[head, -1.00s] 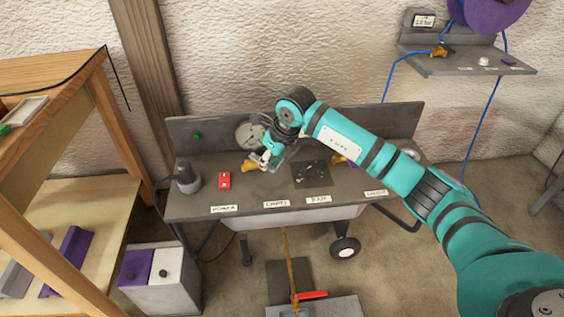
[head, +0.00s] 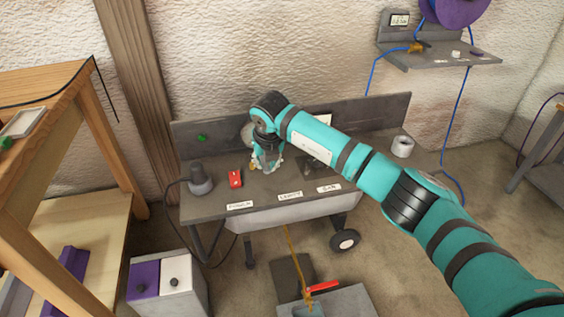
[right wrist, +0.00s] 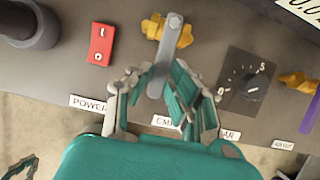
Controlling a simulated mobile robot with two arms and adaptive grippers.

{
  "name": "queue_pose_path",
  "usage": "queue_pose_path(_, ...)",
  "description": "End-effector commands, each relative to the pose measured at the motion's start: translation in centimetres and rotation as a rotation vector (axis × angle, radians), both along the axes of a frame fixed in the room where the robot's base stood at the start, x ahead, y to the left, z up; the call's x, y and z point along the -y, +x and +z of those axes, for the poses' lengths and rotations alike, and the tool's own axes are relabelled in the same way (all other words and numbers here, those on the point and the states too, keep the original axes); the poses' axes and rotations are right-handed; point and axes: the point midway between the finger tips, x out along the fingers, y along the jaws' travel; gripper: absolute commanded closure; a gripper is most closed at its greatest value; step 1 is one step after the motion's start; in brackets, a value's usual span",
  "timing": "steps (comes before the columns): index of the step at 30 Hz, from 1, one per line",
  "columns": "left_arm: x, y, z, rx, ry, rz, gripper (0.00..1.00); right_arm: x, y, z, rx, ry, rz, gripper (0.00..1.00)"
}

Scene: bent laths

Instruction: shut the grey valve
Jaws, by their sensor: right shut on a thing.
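The grey valve shows in the right wrist view as a brass body with a grey lever (right wrist: 170,48). The lever points down the picture, slightly left, from its pivot toward the label starting "EMP". My right gripper (right wrist: 163,98) is shut on the lever's free end, with a finger on each side. In the head view my right gripper (head: 266,166) is over the workbench, and its arm hides most of the valve; only a bit of brass shows beside the fingers. A small dark claw-like shape at the lower left of the right wrist view may be my left gripper; its state is unclear.
On the bench (head: 215,207) stand a red switch (head: 235,178) and a dark grey cylinder (head: 200,180). A black dial (right wrist: 247,82) and a second brass valve with a purple lever (right wrist: 300,82) are right of the grey lever. A red-handled valve (head: 321,287) is low in front.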

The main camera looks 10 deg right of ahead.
Motion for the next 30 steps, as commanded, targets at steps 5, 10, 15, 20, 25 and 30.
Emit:
queue_pose_path(5,-0.04,-0.04,0.32,0.002,0.001,0.000,1.00,-0.81,0.19,0.16,0.005,0.001,-0.012,1.00)
queue_pose_path(10,-0.05,-0.03,0.40,0.003,0.000,0.001,1.00,-0.91,0.20,0.19,0.006,0.002,-0.014,1.00)
queue_pose_path(15,-0.05,-0.03,0.39,0.003,0.000,0.001,1.00,-0.89,0.21,0.21,0.006,0.002,-0.014,1.00)
queue_pose_path(20,-0.06,-0.03,0.39,0.003,0.000,0.001,1.00,-0.88,0.18,0.17,0.005,0.002,-0.014,0.65)
queue_pose_path(25,-0.07,-0.03,0.37,0.003,0.000,0.001,1.00,-0.86,0.14,0.10,0.003,0.001,-0.013,0.60)
queue_pose_path(30,-0.02,-0.07,0.39,0.002,0.001,-0.002,1.00,-0.85,0.08,0.25,0.003,0.000,-0.012,0.60)
